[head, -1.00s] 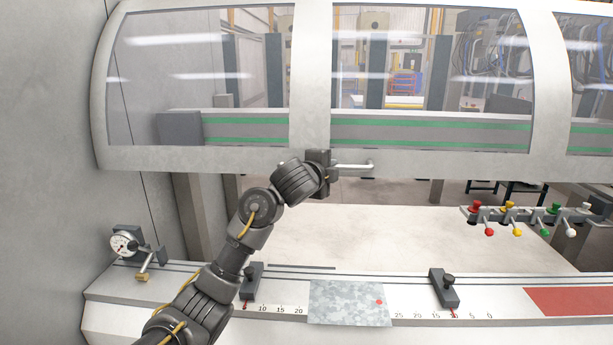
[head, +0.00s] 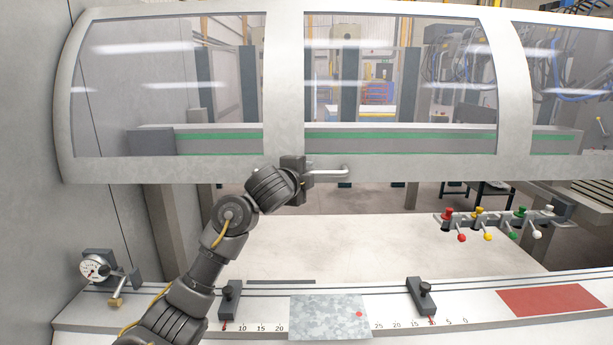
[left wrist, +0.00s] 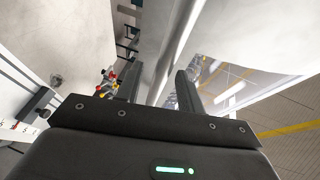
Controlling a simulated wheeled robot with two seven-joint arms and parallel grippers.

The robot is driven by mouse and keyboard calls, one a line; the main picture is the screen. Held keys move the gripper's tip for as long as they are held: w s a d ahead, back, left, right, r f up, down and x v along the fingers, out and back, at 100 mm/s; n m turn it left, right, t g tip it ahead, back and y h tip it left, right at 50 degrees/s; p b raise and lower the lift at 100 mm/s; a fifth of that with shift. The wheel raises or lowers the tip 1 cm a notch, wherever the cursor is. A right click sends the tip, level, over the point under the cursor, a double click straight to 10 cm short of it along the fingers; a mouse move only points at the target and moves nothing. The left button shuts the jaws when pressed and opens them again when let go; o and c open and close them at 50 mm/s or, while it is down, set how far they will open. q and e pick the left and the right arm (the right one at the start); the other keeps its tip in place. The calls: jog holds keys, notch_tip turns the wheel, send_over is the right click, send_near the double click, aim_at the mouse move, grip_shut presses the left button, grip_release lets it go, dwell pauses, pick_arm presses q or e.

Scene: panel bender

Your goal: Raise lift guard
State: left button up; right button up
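The lift guard (head: 284,90) is a pale frame with curved clear windows. Its lower edge hangs above the machine bed with a wide gap below. A light bar handle (head: 330,171) sits on the lower edge. My left gripper (head: 298,172) is at the left end of this handle and appears shut on it. In the left wrist view its two dark fingers (left wrist: 160,88) stand on either side of the pale guard edge; the grip itself is partly hidden. My right gripper is not in view.
Below lie a speckled metal sheet (head: 328,316), two dark clamps (head: 229,302) (head: 422,298), a red patch (head: 552,300) and a scale. A dial gauge (head: 96,267) stands at the left. Coloured levers (head: 480,216) stand at the right. The white bed (head: 330,245) is clear.

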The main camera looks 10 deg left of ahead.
pick_arm(q)
jog(key=shift+s, duration=0.1)
jog(key=p+v, duration=0.3)
jog(key=v, duration=0.7)
jog(key=shift+s+p, duration=0.3)
jog(key=shift+p, duration=0.05)
